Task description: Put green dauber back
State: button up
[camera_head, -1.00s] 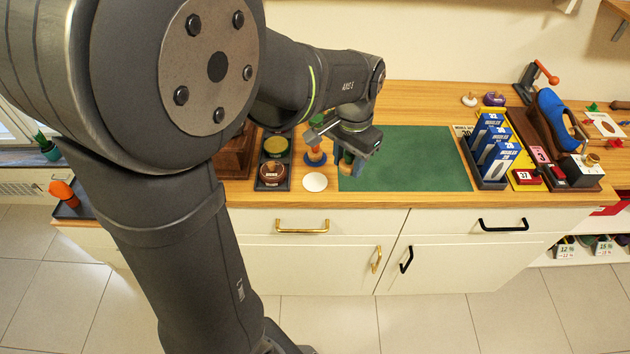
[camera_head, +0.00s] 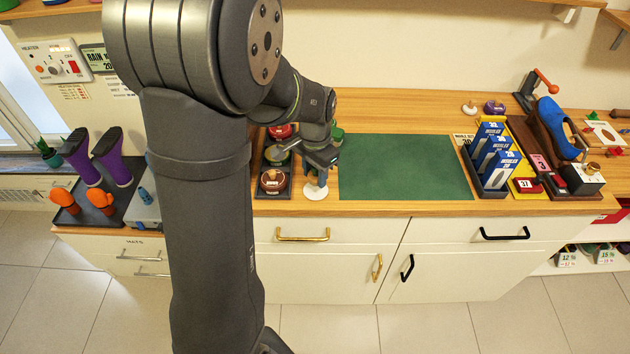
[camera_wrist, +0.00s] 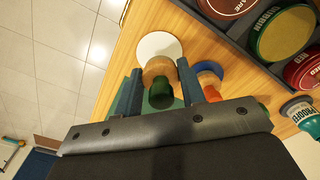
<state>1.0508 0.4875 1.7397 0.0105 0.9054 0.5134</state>
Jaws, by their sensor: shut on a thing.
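My gripper (camera_wrist: 159,78) is shut on the green dauber (camera_wrist: 160,92), a wooden piece with a dark green end, seen between the two fingers in the wrist view. A round white disc (camera_wrist: 157,45) lies on the wooden counter just beyond the dauber and is partly covered by it. Whether they touch cannot be told. In the head view my gripper (camera_head: 318,176) is low over the counter, at the white disc (camera_head: 315,193). The held dauber is mostly hidden there. A blue disc (camera_wrist: 209,69) with an orange-marked piece (camera_wrist: 212,93) stands right beside my right finger.
A dark tray with round tins (camera_head: 273,182) stands close to the left of my gripper; a green-lidded tin (camera_wrist: 284,34) shows in the wrist view. A green mat (camera_head: 405,168) lies clear to the right. Blue boxes (camera_head: 500,170) stand farther right.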

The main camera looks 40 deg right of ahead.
aim_at(315, 175)
jog(key=shift+f, duration=1.6)
jog(key=shift+f, duration=0.2)
jog(key=o, duration=0.9)
jog(key=shift+r, duration=0.1)
notch_tip(315, 175, up, 12)
jog(key=shift+s+r, duration=0.1)
